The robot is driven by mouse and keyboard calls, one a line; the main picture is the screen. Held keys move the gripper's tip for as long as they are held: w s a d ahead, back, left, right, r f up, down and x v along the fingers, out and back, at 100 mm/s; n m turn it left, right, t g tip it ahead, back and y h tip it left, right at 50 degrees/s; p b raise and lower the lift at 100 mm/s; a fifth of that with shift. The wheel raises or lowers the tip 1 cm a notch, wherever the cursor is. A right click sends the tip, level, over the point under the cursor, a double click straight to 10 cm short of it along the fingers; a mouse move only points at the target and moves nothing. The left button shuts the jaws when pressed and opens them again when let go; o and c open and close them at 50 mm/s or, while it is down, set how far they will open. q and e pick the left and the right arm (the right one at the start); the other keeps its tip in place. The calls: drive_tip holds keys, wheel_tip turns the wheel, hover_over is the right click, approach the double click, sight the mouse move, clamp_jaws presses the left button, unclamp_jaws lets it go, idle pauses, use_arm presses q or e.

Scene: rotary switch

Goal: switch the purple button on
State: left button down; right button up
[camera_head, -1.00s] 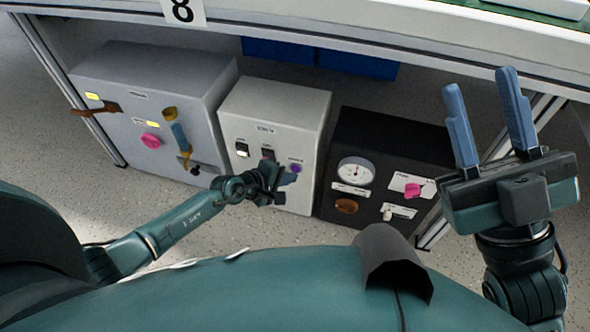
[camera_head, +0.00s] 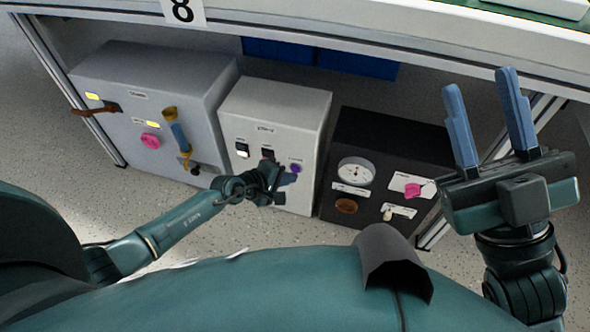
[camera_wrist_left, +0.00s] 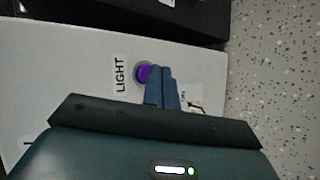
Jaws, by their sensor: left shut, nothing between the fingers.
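The purple button (camera_head: 295,168) is on the front of the white box (camera_head: 275,102), at its right side. In the left wrist view the purple button (camera_wrist_left: 144,73) sits beside a label reading LIGHT (camera_wrist_left: 120,74). My left gripper (camera_head: 290,179) is shut and empty, with its blue fingertips at the button's lower edge. In the left wrist view the shut fingertips (camera_wrist_left: 158,72) overlap the button's right side; I cannot tell whether they touch it. My right gripper (camera_head: 488,85) is open and empty, raised at the right, away from the boxes.
A grey box (camera_head: 150,65) with a pink knob and levers stands to the left. A black box (camera_head: 385,135) with a dial stands to the right. Black switches (camera_head: 242,150) share the white box's front. A table edge (camera_head: 400,52) runs above the boxes.

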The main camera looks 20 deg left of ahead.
use_arm(q)
drive_tip(key=shift+w, duration=0.15)
idle(0.4)
drive_tip(key=shift+w, duration=0.3)
idle(0.3)
drive_tip(key=shift+s, duration=0.4)
drive_tip(key=s+p, duration=0.3)
drive_tip(key=s, duration=0.3)
idle(0.3)
